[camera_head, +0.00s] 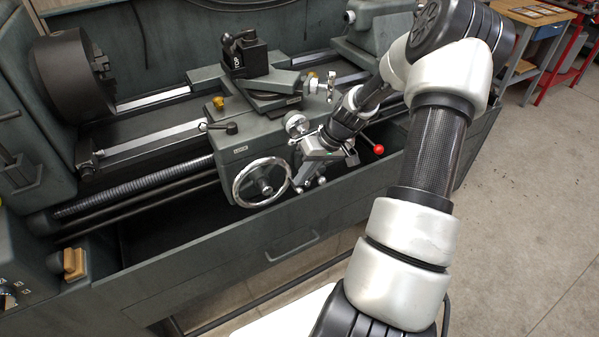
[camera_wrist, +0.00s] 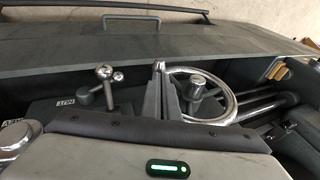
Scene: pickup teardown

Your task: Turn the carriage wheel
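The carriage wheel (camera_head: 238,187) is a silver-rimmed handwheel with a dark hub on the front of the lathe carriage. In the wrist view the wheel (camera_wrist: 233,106) shows right of centre, with a grey knob standing up from it. My gripper (camera_head: 301,181) is just right of the wheel in the head view, pointing down toward the carriage front. In the wrist view my gripper (camera_wrist: 160,67) has its two fingers close together beside the wheel's left rim, and no object shows between them. Whether a finger touches the rim cannot be told.
Ball-ended levers (camera_wrist: 104,73) stand left of my fingers in the wrist view. A red-knobbed lever (camera_head: 378,149) is right of my gripper. The long front tray (camera_head: 205,255) with a handle runs below the carriage. The chuck (camera_head: 72,75) is at the left. Open floor lies right.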

